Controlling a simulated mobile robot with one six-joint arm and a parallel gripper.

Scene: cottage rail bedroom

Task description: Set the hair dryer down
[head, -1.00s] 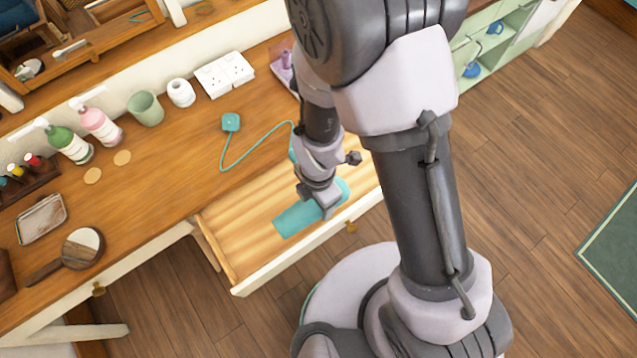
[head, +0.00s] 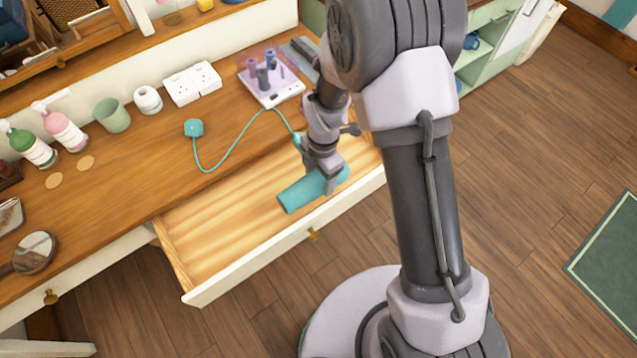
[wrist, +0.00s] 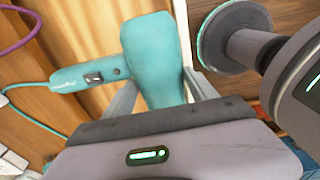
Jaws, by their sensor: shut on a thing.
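The teal hair dryer (head: 301,195) is over the right part of the open wooden drawer (head: 215,240). My gripper (head: 329,182) is shut on it. In the wrist view the dryer's barrel (wrist: 153,45) lies between my two fingers (wrist: 162,88), and its handle (wrist: 82,77) with a dark switch points left. A teal cord runs from the dryer up over the drawer's back edge to a teal plug (head: 193,128) on the tabletop. I cannot tell whether the dryer touches the drawer floor.
The tabletop (head: 130,175) holds a white socket block (head: 193,83), a green cup (head: 112,115), pump bottles (head: 62,128) and a lilac tray (head: 272,90) with small items. The drawer's left part is bare. A green shelf unit (head: 490,50) stands at the back right.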

